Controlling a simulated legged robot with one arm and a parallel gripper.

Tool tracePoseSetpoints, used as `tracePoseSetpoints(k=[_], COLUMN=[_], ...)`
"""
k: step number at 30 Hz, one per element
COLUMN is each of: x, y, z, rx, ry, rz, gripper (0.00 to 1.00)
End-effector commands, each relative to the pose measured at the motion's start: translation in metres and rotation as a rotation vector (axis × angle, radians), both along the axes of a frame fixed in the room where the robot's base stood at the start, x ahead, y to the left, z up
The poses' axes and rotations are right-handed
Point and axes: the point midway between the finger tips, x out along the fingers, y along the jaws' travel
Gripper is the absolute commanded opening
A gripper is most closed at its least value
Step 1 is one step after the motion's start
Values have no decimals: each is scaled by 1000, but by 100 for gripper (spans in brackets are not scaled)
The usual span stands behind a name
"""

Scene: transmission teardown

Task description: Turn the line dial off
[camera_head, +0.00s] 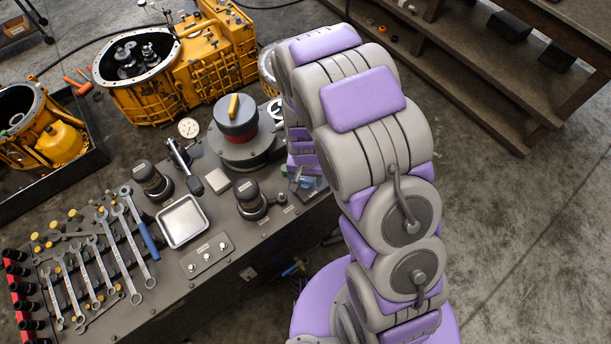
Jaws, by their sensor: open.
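A round dial (236,122) with a grey body, a red band and a yellow bar handle on top stands on the dark bench. I take it to be the line dial. The yellow handle (233,106) points roughly up and down in the picture. My gripper (305,183) is low at the end of my purple and grey arm, to the right of the dial and apart from it. It is open, but my arm hides much of it, and its fingers are hard to make out.
A pressure gauge (188,128), black cylinders (153,180), a metal tray (183,221), a button panel (208,253) and several wrenches (138,235) crowd the bench (160,315). Yellow transmission housings (205,60) stand behind. Wooden steps (470,80) are at the upper right; the floor at right is clear.

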Motion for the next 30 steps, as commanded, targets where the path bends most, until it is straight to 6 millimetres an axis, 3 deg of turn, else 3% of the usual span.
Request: tracePoseSetpoints(k=[2, 19, 30], x=[0, 0, 0], y=[0, 0, 0], z=[0, 0, 1], rx=[0, 0, 0], ry=[0, 1, 2], rz=[0, 0, -64], gripper=[74, 20, 18])
